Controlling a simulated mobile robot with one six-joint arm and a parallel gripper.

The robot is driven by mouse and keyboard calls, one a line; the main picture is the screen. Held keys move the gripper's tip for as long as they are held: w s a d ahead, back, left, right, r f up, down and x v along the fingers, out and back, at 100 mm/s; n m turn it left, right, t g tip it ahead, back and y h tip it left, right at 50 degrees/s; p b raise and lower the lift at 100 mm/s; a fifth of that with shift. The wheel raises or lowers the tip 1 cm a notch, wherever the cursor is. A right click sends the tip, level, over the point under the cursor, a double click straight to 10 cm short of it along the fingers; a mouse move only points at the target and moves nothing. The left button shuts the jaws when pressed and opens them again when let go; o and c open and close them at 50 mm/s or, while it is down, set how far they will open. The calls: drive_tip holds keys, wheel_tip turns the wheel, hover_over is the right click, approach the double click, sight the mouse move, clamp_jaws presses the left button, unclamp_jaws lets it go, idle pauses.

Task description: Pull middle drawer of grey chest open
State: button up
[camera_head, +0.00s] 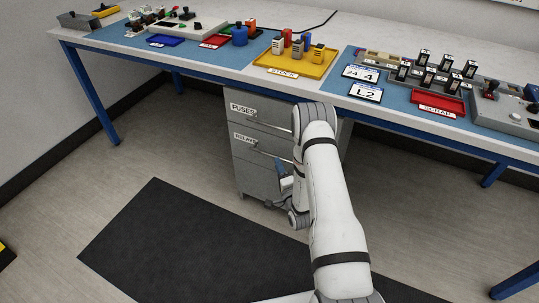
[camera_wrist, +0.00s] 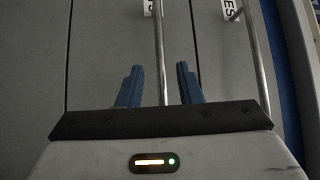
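The grey chest (camera_head: 237,163) stands under the bench in the head view. Its top drawer is labelled FUSES (camera_head: 243,109) and its middle drawer RELAYS (camera_head: 245,139); the drawer fronts look flush. My gripper (camera_head: 286,184) is low in front of the chest, partly hidden by my arm. In the wrist view, my gripper (camera_wrist: 160,67) has its blue fingers apart, one on each side of the middle drawer's bar handle (camera_wrist: 160,40). A gap shows between each finger and the bar. The top drawer's handle (camera_wrist: 256,50) is to the right.
The bench (camera_head: 200,58) above the chest carries a yellow stock tray (camera_head: 290,70), a red scrap tray (camera_head: 437,104) and other parts. A blue bench leg (camera_head: 96,100) stands at left. A dark mat (camera_head: 160,240) lies on the open floor in front.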

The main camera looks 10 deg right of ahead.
sight(272, 156)
drive_tip(key=w, duration=0.1)
drive_tip(key=w+a, duration=0.1)
drive_tip(key=w, duration=0.3)
drive_tip(key=shift+w+a+r+b, duration=0.25)
drive_tip(key=shift+r+b, duration=0.1)
clamp_jaws()
